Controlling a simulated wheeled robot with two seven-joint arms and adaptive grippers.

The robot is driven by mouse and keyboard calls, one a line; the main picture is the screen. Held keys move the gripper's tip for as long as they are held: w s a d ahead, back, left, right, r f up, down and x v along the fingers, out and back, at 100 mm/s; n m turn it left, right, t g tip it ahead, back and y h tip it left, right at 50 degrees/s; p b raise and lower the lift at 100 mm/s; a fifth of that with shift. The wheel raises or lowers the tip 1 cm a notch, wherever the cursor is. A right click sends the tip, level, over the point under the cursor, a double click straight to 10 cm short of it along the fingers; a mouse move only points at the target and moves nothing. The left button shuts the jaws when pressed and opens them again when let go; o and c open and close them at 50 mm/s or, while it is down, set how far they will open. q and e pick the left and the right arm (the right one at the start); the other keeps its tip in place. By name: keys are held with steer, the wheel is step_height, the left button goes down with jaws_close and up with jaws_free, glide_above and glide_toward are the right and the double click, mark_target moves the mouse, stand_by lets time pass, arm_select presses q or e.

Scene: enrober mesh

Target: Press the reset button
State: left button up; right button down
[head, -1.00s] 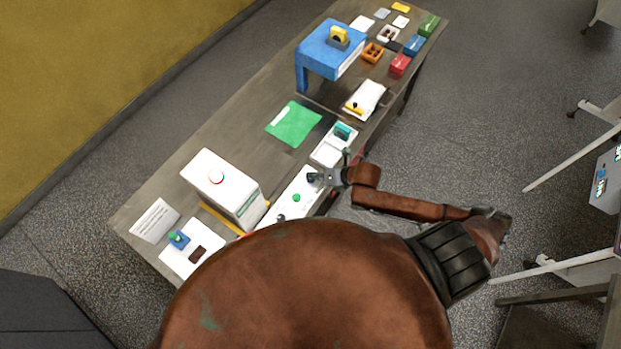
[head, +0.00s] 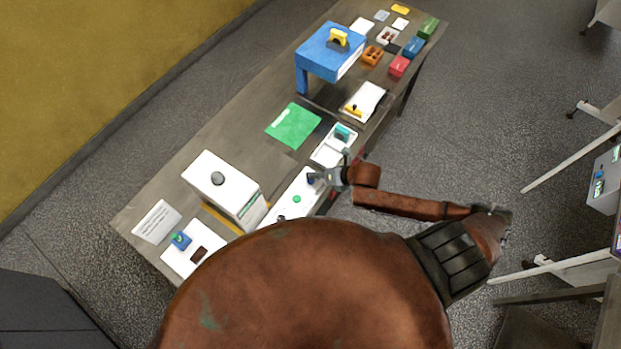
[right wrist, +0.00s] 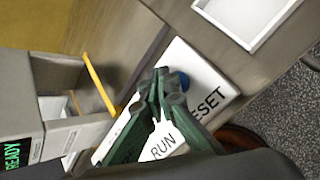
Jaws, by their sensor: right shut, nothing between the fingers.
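The white button panel (head: 283,207) lies along the front edge of the bench. Its blue reset button (right wrist: 203,74) shows in the right wrist view above the printed word RESET, partly hidden by my fingers. In the head view this button (head: 311,180) is a small dark blue spot beside my right gripper (head: 322,177). A green button (head: 297,199) sits lower on the panel. In the right wrist view my gripper (right wrist: 166,84) is shut and empty, its tips overlapping the button's left side. I cannot tell whether they touch it. My left gripper is out of view.
A white box (head: 221,187) with a dark round top piece (head: 218,179) stands behind the panel. A display (right wrist: 14,158) reads READY in green. A white tray (head: 333,147) lies just beyond my gripper. A green sheet (head: 293,126) lies behind.

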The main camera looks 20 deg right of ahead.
mark_target(312, 181)
steer(key=shift+r, duration=0.1)
step_height(312, 181, up, 5)
steer(key=p, duration=0.4)
stand_by(0.3)
stand_by(0.8)
